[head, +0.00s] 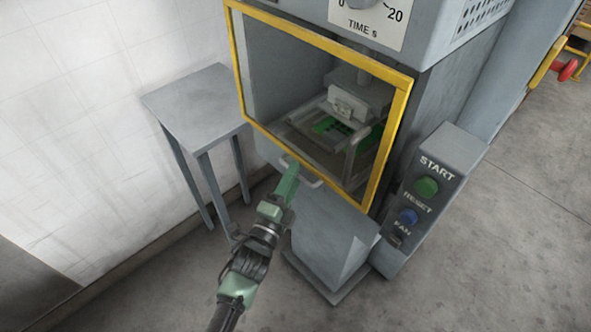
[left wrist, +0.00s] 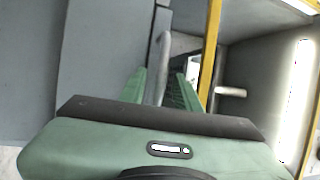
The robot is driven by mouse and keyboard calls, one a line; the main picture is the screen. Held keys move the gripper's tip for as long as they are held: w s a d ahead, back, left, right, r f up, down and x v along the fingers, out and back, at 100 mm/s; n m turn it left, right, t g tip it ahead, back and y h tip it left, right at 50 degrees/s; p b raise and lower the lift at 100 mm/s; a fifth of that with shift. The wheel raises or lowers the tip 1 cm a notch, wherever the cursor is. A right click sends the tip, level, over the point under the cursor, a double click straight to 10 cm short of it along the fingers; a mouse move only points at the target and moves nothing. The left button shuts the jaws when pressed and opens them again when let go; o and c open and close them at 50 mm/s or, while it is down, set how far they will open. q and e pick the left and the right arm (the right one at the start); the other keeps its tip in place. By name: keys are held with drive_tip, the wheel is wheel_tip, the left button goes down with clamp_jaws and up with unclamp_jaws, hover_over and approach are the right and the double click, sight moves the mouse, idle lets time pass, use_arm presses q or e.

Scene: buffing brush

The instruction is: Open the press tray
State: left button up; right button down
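The press tray (head: 310,152) sits inside the grey press, behind the yellow-framed opening. A light metal handle (head: 314,184) sticks out below the lower edge of that frame. My left gripper (head: 289,170) is at the left part of this handle. In the left wrist view, the handle bar (left wrist: 163,60) runs between my two green fingers (left wrist: 158,88). The fingers stand apart, and a gap shows beside the bar, so the gripper looks open around it. My right gripper is not in view.
A green plate-like piece (head: 332,128) lies under the press head (head: 350,100). The yellow frame (head: 388,145) borders the opening. A control box (head: 428,185) with START and RESET buttons is at the right. A small grey table (head: 190,100) stands at the left by the white wall.

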use_arm(q)
drive_tip(key=shift+x, duration=0.8)
clamp_jaws()
idle(0.9)
